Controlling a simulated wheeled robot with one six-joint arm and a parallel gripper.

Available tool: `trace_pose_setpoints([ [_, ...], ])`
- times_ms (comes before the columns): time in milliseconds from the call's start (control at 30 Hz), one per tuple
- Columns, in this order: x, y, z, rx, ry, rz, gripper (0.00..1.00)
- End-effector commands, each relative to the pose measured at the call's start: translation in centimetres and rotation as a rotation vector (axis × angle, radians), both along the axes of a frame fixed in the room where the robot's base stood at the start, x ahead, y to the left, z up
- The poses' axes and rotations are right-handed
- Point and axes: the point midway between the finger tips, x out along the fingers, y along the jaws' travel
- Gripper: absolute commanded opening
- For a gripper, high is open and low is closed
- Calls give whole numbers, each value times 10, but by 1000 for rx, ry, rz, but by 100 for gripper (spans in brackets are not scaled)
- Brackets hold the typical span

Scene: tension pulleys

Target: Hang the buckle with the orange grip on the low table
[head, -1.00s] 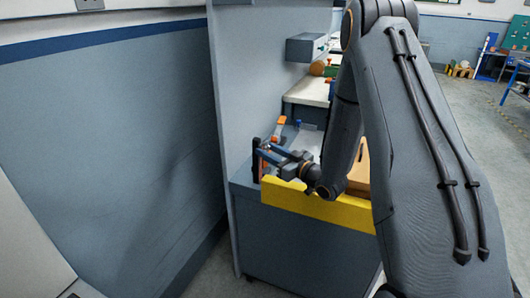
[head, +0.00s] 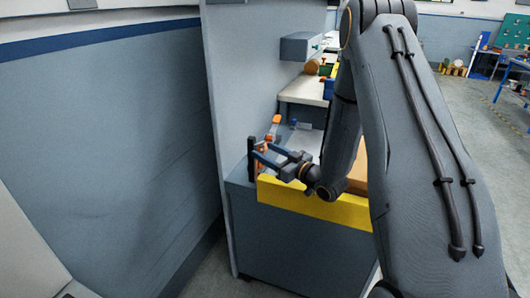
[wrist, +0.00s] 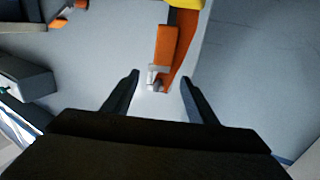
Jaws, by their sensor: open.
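My gripper (wrist: 160,97) is open, its two dark fingers apart in the wrist view. An orange part with a small silver metal end (wrist: 158,75), perhaps the buckle with the orange grip, lies between and just beyond the fingertips; I cannot tell whether they touch it. A second, darker orange strip (wrist: 181,55) runs beside it. In the head view my gripper (head: 258,156) is at the left end of a low grey-blue unit (head: 295,240), beside a black upright (head: 252,158). Orange pieces (head: 276,121) show just behind it. I cannot tell which is the buckle.
A yellow board (head: 315,203) runs along the low unit's front edge. A tall grey panel (head: 226,110) stands close on the left of my gripper. A white shelf (head: 303,92) with small objects is behind. Open floor (head: 480,190) lies to the right.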

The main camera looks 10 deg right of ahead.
Motion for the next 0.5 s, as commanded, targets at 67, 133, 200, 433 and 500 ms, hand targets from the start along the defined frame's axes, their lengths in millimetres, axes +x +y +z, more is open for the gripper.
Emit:
trace_pose_setpoints([
  [67, -12, -9, -1, 1, 2, -4, 53],
  [133, -24, -17, -1, 1, 3, -6, 53],
  [200, -37, -25, -1, 2, 1, -6, 53],
  [433, -74, -47, -1, 1, 1, -4, 53],
  [500, -81, -51, 0, 0, 0, -4, 53],
])
